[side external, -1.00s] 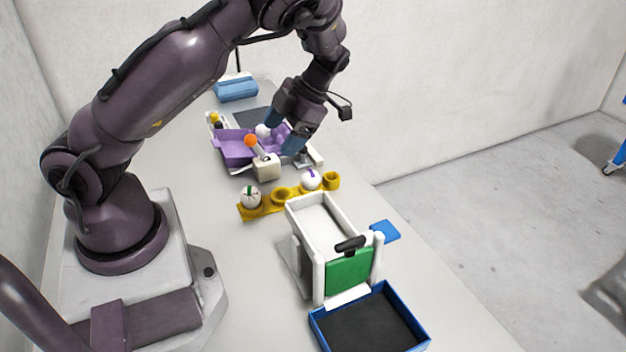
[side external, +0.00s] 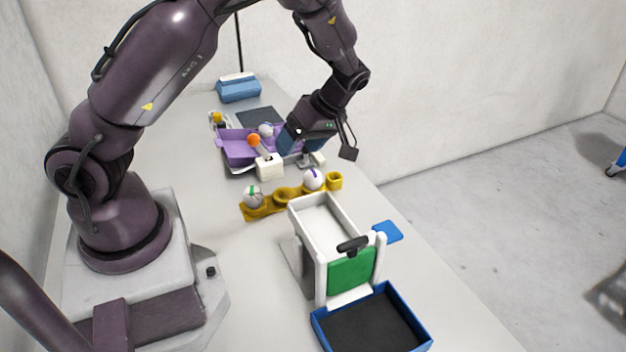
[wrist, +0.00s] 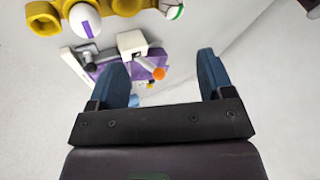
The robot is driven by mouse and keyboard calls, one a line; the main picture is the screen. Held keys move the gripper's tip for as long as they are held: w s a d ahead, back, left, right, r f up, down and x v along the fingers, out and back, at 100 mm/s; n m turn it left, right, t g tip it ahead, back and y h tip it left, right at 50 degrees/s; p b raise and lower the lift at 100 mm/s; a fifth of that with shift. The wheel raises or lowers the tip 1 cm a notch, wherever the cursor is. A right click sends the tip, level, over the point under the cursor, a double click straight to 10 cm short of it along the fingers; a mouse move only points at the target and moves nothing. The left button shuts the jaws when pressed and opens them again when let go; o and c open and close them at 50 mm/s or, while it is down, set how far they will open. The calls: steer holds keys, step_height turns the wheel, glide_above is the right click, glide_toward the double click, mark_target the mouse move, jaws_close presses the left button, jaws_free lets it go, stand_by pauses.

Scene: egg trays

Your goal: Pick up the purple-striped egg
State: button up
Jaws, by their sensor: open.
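The purple-striped egg (side external: 313,180) is white with a purple band and sits in a cup of the yellow egg holder (side external: 262,210). It also shows at the top left of the wrist view (wrist: 84,21). A white egg with green and red marks (side external: 252,197) sits at the holder's left end. My gripper (side external: 305,142) is beyond the holder, above the right side of the purple tray. In the wrist view its two blue fingers (wrist: 163,75) are wide apart with nothing gripped between them.
The purple tray (side external: 234,149) and a cream block with an orange-ball lever (side external: 268,168) stand behind the holder. In front are a white frame with a green panel (side external: 351,272), a blue-rimmed bin (side external: 318,325) and a blue pad (side external: 387,231). The table left of the holder is clear.

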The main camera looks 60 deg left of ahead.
steer(key=w+m, duration=0.1)
steer(key=m, duration=0.6)
steer(key=m+t+y, duration=0.2)
steer(key=m+t, duration=0.2)
steer(key=m, duration=2.6)
glide_toward(315, 173)
steer(key=x, duration=1)
steer(key=shift+r, duration=0.1)
steer(key=c, duration=0.7)
